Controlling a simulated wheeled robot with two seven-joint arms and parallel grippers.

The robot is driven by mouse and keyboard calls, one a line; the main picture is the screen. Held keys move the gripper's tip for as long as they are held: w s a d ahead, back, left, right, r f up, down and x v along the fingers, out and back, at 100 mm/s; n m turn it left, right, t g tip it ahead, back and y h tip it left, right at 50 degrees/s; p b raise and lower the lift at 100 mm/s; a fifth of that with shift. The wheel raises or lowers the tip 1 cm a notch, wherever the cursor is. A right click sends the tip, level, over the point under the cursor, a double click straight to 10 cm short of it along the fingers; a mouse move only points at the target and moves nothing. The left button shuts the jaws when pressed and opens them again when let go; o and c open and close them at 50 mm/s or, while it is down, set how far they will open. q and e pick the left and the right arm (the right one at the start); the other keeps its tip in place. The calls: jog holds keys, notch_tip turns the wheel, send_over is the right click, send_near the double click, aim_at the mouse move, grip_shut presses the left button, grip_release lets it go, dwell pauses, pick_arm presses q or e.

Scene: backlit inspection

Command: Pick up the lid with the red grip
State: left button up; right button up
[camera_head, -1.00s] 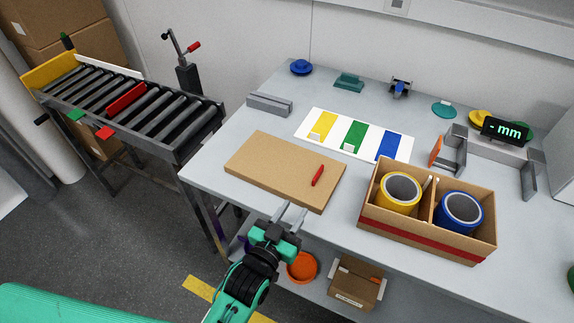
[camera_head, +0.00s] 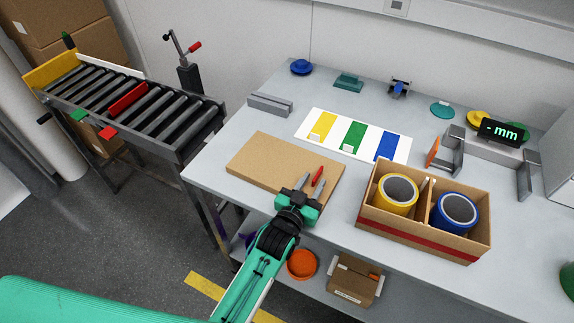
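The lid (camera_head: 268,160) is a flat brown rectangular board lying on the grey table, left of the middle. Its red grip (camera_head: 318,176) stands near its right end. My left gripper (camera_head: 308,185) is over the lid's front right part, its two fingers apart and pointing at the red grip. The grip is just beyond the fingertips, and nothing is held. Whether the fingers touch the lid cannot be told. The gripper body hides the lid's near right corner. My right gripper is not in view.
An open cardboard box (camera_head: 420,241) with a yellow roll (camera_head: 397,194) and a blue roll (camera_head: 454,213) stands right of the lid. A white sheet with coloured stripes (camera_head: 340,128) lies behind. A roller conveyor (camera_head: 140,108) is at the left.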

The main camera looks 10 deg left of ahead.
pick_arm(q)
grip_shut()
jog(key=shift+r, duration=0.1)
dwell(0.3)
